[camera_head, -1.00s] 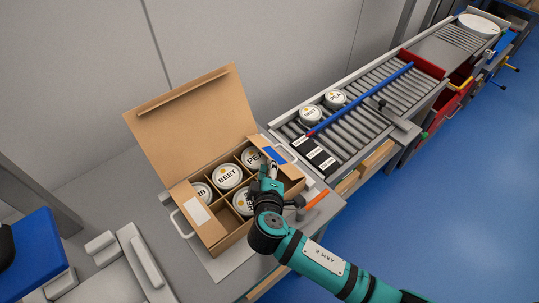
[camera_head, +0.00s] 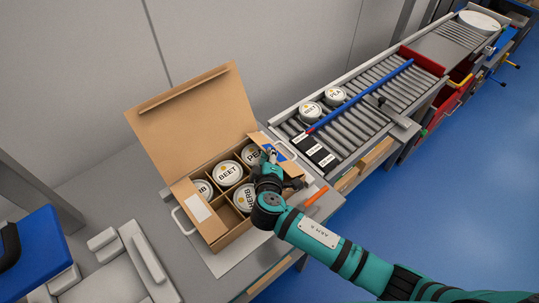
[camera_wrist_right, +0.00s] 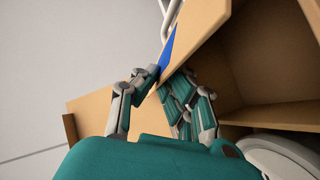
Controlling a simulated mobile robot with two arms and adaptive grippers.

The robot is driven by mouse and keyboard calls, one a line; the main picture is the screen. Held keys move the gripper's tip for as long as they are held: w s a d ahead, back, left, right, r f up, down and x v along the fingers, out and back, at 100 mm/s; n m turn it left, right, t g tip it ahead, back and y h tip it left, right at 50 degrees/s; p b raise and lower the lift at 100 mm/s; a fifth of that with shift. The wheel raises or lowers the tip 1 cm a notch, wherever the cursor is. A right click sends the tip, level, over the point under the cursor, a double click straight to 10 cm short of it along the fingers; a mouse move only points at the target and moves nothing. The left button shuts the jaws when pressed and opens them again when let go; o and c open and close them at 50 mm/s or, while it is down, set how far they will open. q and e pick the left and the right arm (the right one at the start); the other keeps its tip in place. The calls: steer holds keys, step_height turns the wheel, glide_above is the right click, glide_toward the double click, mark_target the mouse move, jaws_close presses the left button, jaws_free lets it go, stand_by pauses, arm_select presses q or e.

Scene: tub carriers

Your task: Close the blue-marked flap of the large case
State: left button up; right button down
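The large case (camera_head: 238,239) is an open cardboard box on the grey bench. Its large back lid (camera_head: 190,118) stands up. Its left flap (camera_head: 198,207), with a white label, reaches over the left end. The blue-marked flap (camera_head: 263,140) is at the right end, tilted up, partly hidden by my right gripper. My right gripper (camera_head: 268,155) is at this flap's edge. In the right wrist view its fingers (camera_wrist_right: 160,82) lie on both sides of the flap (camera_wrist_right: 195,38), close against it, beside the blue mark (camera_wrist_right: 168,47). My left gripper is not in view.
Labelled tins, among them a BEET tin (camera_head: 228,173), stand in the case's compartments. A white handle (camera_head: 286,150) sticks out beyond its right end. A roller conveyor (camera_head: 370,105) with two tins adjoins at the right. An orange marker-like object (camera_head: 316,196) lies near the bench edge.

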steer(key=shift+a+f+n+t+b, duration=0.1)
steer(key=shift+f+n+t+b, duration=0.35)
steer(key=shift+b, duration=0.75)
steer(key=shift+s+h, duration=0.1)
steer(key=shift+h, duration=0.2)
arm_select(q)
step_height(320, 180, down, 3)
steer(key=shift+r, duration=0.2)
arm_select(e)
steer(key=shift+r, duration=0.15)
steer(key=c, duration=1.8)
jaws_free()
steer(key=shift+c, duration=0.2)
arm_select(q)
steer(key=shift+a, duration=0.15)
arm_select(e)
steer(key=v, duration=1.2)
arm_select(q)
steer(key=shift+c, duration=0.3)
